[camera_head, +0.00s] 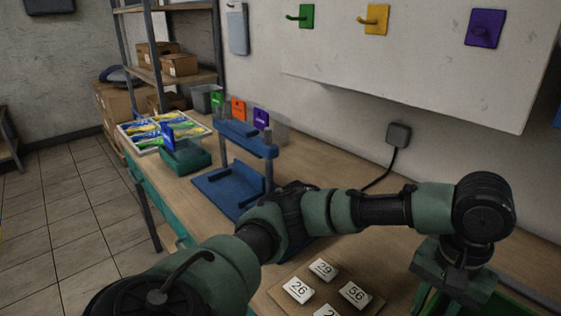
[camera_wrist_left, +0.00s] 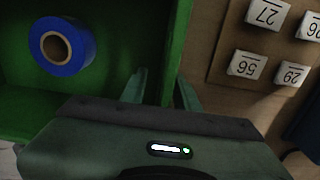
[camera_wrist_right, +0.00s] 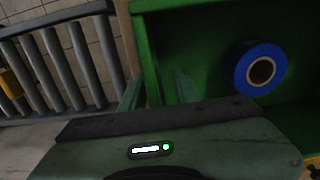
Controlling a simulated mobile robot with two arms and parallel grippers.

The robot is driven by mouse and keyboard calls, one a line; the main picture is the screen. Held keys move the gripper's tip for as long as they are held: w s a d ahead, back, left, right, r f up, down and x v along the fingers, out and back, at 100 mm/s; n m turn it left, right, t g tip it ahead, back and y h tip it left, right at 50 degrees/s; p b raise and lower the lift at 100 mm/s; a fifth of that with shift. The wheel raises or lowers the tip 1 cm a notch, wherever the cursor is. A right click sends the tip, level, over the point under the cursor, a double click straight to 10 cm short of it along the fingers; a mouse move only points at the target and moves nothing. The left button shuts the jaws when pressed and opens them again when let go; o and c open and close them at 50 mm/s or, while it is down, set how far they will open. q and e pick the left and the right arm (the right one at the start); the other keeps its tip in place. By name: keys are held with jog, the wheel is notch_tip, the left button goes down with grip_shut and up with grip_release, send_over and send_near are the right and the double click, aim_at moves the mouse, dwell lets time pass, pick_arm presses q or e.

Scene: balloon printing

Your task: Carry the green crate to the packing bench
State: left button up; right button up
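The green crate (camera_head: 505,303) is at the bottom right of the head view, mostly cut off by the frame. Its open inside shows in both wrist views, with a blue tape roll (camera_wrist_left: 62,46) in it. The roll also shows in the right wrist view (camera_wrist_right: 260,70). My left gripper (camera_wrist_left: 160,92) has one finger inside and one outside a crate wall and looks shut on it. My right gripper (camera_wrist_right: 157,92) is placed the same way on another crate wall. The right gripper does not show in the head view. Whether the crate is lifted cannot be told.
A wooden bench (camera_head: 340,165) runs along the wall, with a blue press-like frame (camera_head: 235,180), a teal box (camera_head: 187,158) and a tray of colourful packets (camera_head: 140,140). A board with numbered tiles (camera_head: 299,290) lies near the crate. Grey rollers (camera_wrist_right: 60,65) lie beside the crate.

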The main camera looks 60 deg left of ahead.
pick_arm(q)
jog(key=shift+a, duration=0.1)
jog(key=shift+r, duration=0.2)
pick_arm(e)
jog(key=shift+d, duration=0.1)
pick_arm(q)
notch_tip(320, 180, up, 12)
jog(key=shift+f, duration=0.25)
pick_arm(e)
notch_tip(320, 180, up, 12)
dwell(0.7)
pick_arm(q)
jog(key=shift+s, duration=0.1)
